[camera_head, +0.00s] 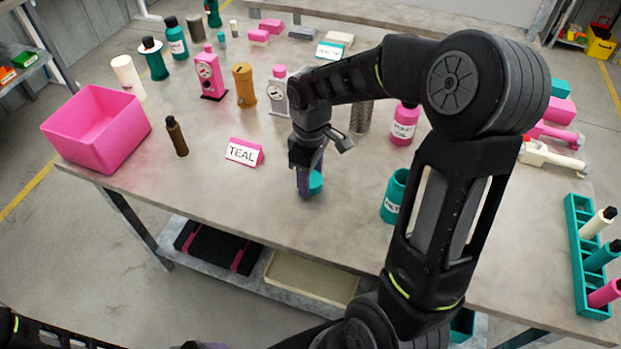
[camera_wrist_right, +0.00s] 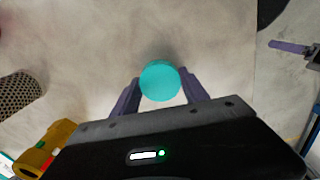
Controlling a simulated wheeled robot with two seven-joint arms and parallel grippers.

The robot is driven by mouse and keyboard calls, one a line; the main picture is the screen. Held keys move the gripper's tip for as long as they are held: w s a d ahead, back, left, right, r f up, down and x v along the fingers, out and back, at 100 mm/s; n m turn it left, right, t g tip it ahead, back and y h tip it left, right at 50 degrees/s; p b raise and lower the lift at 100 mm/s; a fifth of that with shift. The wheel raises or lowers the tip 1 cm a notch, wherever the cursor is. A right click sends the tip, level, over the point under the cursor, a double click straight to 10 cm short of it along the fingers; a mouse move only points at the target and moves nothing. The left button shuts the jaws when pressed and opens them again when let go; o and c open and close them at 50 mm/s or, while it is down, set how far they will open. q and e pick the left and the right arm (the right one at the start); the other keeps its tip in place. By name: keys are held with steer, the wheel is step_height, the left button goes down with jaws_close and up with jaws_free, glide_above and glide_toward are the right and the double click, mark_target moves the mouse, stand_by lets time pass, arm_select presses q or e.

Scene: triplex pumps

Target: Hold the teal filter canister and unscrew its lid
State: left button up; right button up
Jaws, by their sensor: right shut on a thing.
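The teal canister (camera_head: 394,195) with a white label stands upright on the table, right of my right gripper; its top looks open, with no lid on it. My right gripper (camera_head: 309,184) points down and is shut on a small round teal piece (camera_head: 317,183) that looks like a lid. In the right wrist view the teal disc (camera_wrist_right: 159,81) sits between the two purple fingers. I cannot tell whether it touches the table. My left gripper (camera_wrist_right: 290,47) shows only partly at the right edge of the wrist view; its opening is unclear.
A pink jar (camera_head: 403,124) stands behind the canister. A teal rack (camera_head: 584,260) lies at the right edge. The front middle of the table is clear.

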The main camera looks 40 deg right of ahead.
steer(key=shift+f, duration=0.6)
steer(key=o, duration=1.5)
steer(key=shift+f, duration=0.1)
steer(key=shift+o, duration=0.2)
step_height(320, 180, up, 12)
